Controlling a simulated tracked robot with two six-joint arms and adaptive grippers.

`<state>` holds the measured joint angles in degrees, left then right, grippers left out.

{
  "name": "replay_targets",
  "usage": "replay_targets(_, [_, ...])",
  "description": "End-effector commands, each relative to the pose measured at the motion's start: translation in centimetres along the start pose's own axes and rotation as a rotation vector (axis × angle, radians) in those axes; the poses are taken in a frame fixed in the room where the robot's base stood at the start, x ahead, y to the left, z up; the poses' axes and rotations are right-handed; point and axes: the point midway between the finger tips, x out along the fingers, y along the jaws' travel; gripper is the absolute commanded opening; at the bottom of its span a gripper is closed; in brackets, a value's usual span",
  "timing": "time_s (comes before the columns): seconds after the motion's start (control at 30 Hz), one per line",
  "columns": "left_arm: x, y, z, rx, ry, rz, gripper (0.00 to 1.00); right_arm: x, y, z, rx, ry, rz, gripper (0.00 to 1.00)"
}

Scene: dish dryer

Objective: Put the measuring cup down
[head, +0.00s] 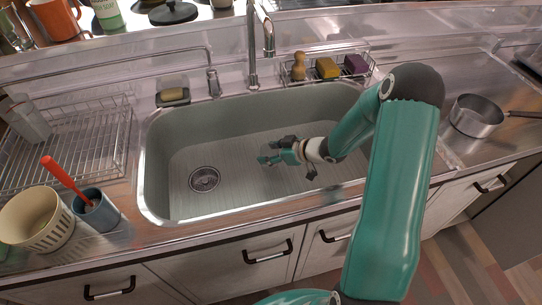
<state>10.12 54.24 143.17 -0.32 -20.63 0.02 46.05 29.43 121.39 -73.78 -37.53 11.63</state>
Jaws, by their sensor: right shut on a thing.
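My right gripper (268,158) reaches in from the right and is over the sink basin, right of the drain. Its fingers point left and are shut on what I take to be the measuring cup. The cup looks clear and is very hard to make out against the grey basin; its shape and tilt cannot be told. Whether it touches the sink floor cannot be told either. The sink (225,120) is a wide grey basin, otherwise empty around the drain (204,179). My left gripper is not in view.
A wire dish rack (118,128) stands left of the sink. The faucet (252,50) rises behind the basin, beside a sponge caddy (300,82). A metal pan (476,117) is at right.

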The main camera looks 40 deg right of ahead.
Motion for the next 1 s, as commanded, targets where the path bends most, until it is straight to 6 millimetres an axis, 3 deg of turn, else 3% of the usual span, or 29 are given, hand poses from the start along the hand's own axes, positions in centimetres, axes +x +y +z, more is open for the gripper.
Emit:
replay_targets(0.1, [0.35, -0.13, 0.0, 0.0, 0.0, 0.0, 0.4, 0.74, 0.02, 1.01, 0.001, 0.001, 0.0, 0.24])
replay_targets(0.47, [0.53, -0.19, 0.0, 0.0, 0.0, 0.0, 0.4, 0.96, -0.02, 1.25, -0.001, 0.001, 0.0, 0.24])
replay_targets(0.5, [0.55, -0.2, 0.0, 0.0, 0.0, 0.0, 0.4, 0.99, -0.02, 1.29, -0.001, 0.001, 0.0, 0.61])
replay_targets(0.63, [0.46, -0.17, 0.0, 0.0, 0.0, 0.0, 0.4, 0.94, -0.03, 1.2, -0.001, 0.001, 0.0, 0.82])
replay_targets(1.0, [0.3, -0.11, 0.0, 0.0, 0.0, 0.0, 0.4, 0.83, -0.05, 0.99, -0.001, 0.001, -0.001, 0.84])
